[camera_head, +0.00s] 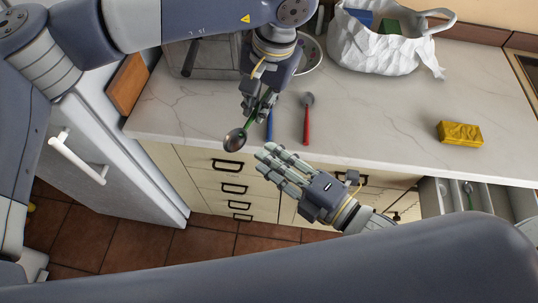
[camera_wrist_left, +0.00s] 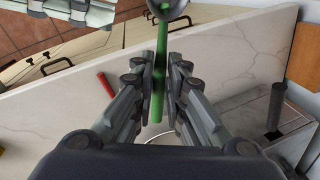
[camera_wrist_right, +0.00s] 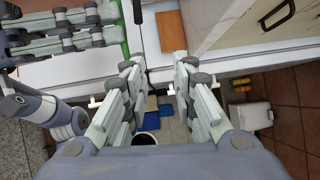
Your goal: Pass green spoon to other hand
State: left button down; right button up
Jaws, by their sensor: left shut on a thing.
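The green spoon has a green handle and a metal bowl (camera_head: 235,139). My left gripper (camera_head: 257,110) is shut on its handle, above the counter's front edge. The bowl points down-left, away from the fingers. In the left wrist view the green handle (camera_wrist_left: 160,80) runs between the two fingers, with the bowl at the top edge. My right gripper (camera_head: 273,160) is open and empty, in front of the drawers, just below and right of the bowl and apart from it. In the right wrist view its fingers (camera_wrist_right: 158,65) stand apart with nothing between them.
A red-handled spoon (camera_head: 306,120) and a blue-handled utensil (camera_head: 269,127) lie on the counter (camera_head: 375,120) behind the grippers. A yellow packet (camera_head: 460,134) lies to the right. A white bag (camera_head: 372,55) stands at the back. An open drawer (camera_head: 432,197) juts out at lower right.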

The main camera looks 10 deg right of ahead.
aim_at(245, 143)
jog(key=shift+n+y, duration=0.5)
jog(key=shift+n, duration=0.2)
jog(key=r, duration=0.1)
jog(key=s+r, duration=0.1)
jog(key=a+r, duration=0.1)
jog(key=r, duration=0.1)
jog(key=shift+s, duration=0.25)
jog(key=x, duration=1.2)
jog(key=shift+s+a+r, duration=0.15)
jog(key=shift+a+r, duration=0.05)
jog(key=shift+r, duration=0.3)
grip_shut()
jog(key=shift+r, duration=0.1)
